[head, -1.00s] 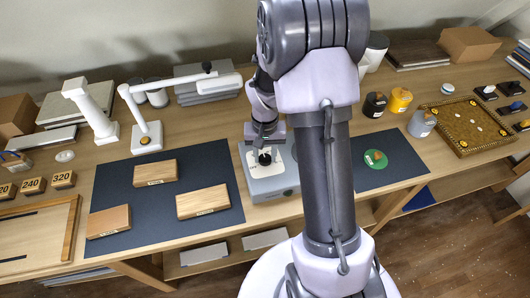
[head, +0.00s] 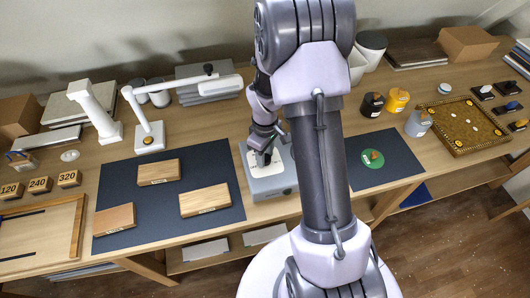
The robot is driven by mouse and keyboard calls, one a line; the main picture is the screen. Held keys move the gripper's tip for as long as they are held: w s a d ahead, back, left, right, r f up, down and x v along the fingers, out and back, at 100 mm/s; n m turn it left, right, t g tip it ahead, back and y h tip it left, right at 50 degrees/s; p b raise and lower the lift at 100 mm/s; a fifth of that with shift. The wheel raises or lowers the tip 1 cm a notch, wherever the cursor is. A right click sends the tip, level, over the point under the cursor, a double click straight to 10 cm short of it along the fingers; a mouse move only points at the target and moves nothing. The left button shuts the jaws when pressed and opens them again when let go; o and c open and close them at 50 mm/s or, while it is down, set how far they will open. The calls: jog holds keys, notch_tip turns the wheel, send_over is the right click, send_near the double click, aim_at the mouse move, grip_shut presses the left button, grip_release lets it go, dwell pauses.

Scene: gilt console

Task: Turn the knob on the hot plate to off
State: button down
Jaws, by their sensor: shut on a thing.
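The hot plate (head: 268,188) is a grey box with a pale, marked face on top, standing on the table between two dark mats. My gripper (head: 264,157) points down over that face. Its jaws are shut on the dark knob, which they and my wrist mostly hide. I cannot read the knob's pointer or the marks around it. My arm crosses just right of the hot plate and covers its right side.
Wooden blocks (head: 205,200) lie on the left mat (head: 160,222). A white lamp (head: 150,137) stands behind it, its arm reaching toward my wrist. A green disc (head: 373,158) lies on the right mat (head: 395,172), with small jars (head: 397,100) behind.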

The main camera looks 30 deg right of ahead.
jog(key=n+p, duration=0.1)
jog(key=n, duration=0.4)
jog(key=shift+r+p, duration=0.1)
jog(key=shift+p, duration=0.25)
jog(key=shift+n+p, duration=0.55)
jog(key=shift+n, duration=1.75)
jog(key=c, duration=0.9)
grip_release()
jog(key=shift+c, duration=0.2)
notch_tip(320, 180, up, 17)
jog(key=p, duration=0.4)
jog(key=shift+r, duration=0.15)
